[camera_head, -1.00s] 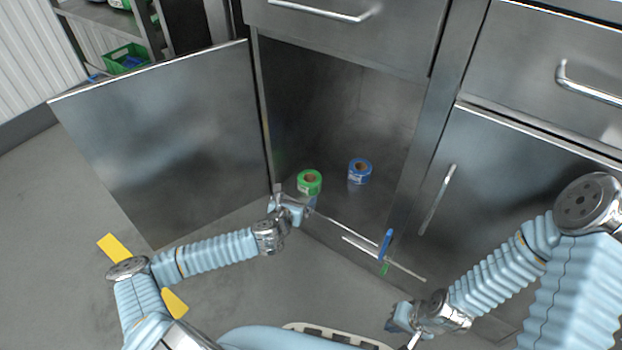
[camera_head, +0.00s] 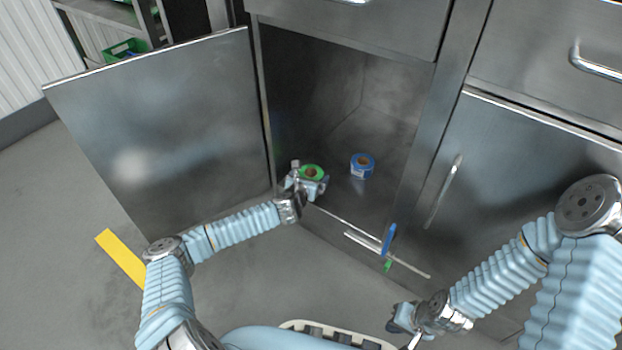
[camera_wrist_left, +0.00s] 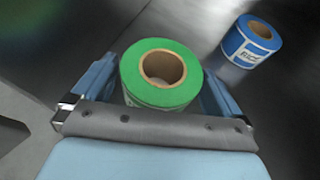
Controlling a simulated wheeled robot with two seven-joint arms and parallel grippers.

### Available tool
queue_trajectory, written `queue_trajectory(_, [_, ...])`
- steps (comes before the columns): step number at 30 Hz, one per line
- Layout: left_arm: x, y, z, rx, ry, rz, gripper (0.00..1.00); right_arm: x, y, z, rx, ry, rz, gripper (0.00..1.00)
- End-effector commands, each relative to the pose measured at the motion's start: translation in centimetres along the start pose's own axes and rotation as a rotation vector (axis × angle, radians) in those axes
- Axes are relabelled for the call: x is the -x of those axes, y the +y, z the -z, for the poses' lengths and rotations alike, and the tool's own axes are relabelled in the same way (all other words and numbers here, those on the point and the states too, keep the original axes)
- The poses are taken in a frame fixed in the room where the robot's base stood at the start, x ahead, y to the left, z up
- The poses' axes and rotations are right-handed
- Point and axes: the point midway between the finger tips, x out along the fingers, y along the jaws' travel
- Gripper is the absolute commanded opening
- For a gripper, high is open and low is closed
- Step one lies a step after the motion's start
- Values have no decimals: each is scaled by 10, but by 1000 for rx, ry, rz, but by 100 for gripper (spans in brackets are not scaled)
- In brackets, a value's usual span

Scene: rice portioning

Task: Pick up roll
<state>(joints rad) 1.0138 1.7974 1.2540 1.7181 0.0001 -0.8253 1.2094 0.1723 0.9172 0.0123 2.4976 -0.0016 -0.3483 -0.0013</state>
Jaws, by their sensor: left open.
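A green roll (camera_head: 313,171) with a brown core stands upright on the floor of the open cabinet. It also shows in the left wrist view (camera_wrist_left: 160,57). A blue roll (camera_head: 362,164) with a white label stands upright to its right, and also shows in the left wrist view (camera_wrist_left: 252,40). My left gripper (camera_head: 309,180) is open, with one finger on each side of the green roll. I cannot tell whether the fingers touch it. My right gripper (camera_head: 398,322) hangs low in front of the cabinet, away from the rolls; its jaws are unclear.
The cabinet door (camera_head: 160,125) stands open at the left. A closed door with a handle (camera_head: 443,190) is at the right. The cabinet floor behind the rolls is clear.

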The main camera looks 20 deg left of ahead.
Motion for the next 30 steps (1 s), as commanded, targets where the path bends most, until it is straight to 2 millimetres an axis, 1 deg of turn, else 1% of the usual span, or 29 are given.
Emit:
queue_trajectory(1, [0, 0, 0, 0, 0, 0, 95, 0, 0, 0, 0, 0, 0, 0])
queue_trajectory(10, [0, 0, 0, 0, 0, 0, 49, 0, 0, 0, 0, 0, 0, 0])
queue_trajectory(18, [1, 0, -2, -1, 0, 0, 49, 1, 0, 0, 0, 0, 0, 0])
queue_trajectory(23, [5, 0, -13, -2, -2, 0, 49, 6, -2, 0, 0, -1, 0, 0])
queue_trajectory(26, [11, 0, -28, -4, -2, 0, 49, 12, -4, 0, 1, -3, 0, 0])
queue_trajectory(27, [14, 0, -35, -4, -3, 0, 49, 15, -6, 0, 1, -4, 0, 0])
queue_trajectory(30, [36, 0, -44, -2, -2, 2, 49, 21, -8, -1, 1, -5, 0, 0])
